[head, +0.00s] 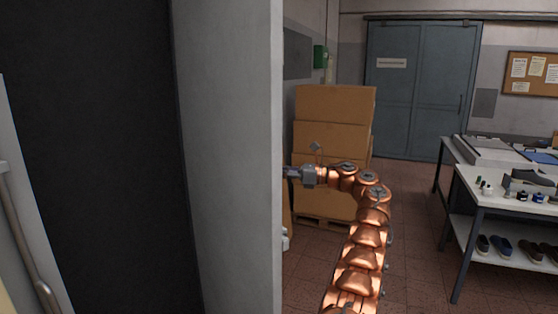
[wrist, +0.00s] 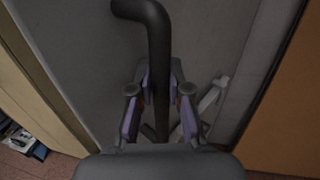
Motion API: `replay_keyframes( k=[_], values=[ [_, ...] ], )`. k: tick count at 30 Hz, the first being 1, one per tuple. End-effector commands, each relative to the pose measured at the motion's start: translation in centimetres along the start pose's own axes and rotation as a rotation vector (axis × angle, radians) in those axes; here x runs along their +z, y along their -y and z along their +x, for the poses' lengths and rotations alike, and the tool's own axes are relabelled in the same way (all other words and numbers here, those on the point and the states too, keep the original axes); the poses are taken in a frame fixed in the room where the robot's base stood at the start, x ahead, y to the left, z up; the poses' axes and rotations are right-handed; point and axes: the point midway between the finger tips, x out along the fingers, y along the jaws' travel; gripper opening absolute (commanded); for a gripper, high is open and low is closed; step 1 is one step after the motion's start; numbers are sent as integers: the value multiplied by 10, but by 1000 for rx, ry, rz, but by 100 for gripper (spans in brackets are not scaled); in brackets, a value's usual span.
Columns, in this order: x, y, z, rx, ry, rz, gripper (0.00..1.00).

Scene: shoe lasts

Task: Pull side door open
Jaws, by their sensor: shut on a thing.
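My gripper (head: 292,172) is at the right edge of a tall pale grey panel (head: 230,150) in the head view, and this edge partly hides its fingertips. In the wrist view my gripper (wrist: 158,100) is shut on a dark bent bar handle (wrist: 150,35), with one finger on each side. The handle stands in front of a grey door face (wrist: 215,40). The head view does not show the held handle, and I cannot tell how far the door is open.
Stacked cardboard boxes (head: 334,105) on a pallet stand just behind my gripper. A table with shoes and bottles (head: 500,190) is at the right. A closed blue-grey double door (head: 420,95) is at the back. Another bar handle (head: 22,240) shows at the far left. Tiled floor lies between.

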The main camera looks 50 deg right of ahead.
Motion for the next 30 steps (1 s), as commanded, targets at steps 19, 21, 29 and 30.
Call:
replay_keyframes(
  k=[19,21,29,30],
  values=[
    [-19,6,2,10,-22,19,0],
    [-19,6,2,10,-22,20,0],
    [-17,6,3,10,-21,18,29],
    [-16,6,3,10,-21,17,33]
  ],
)
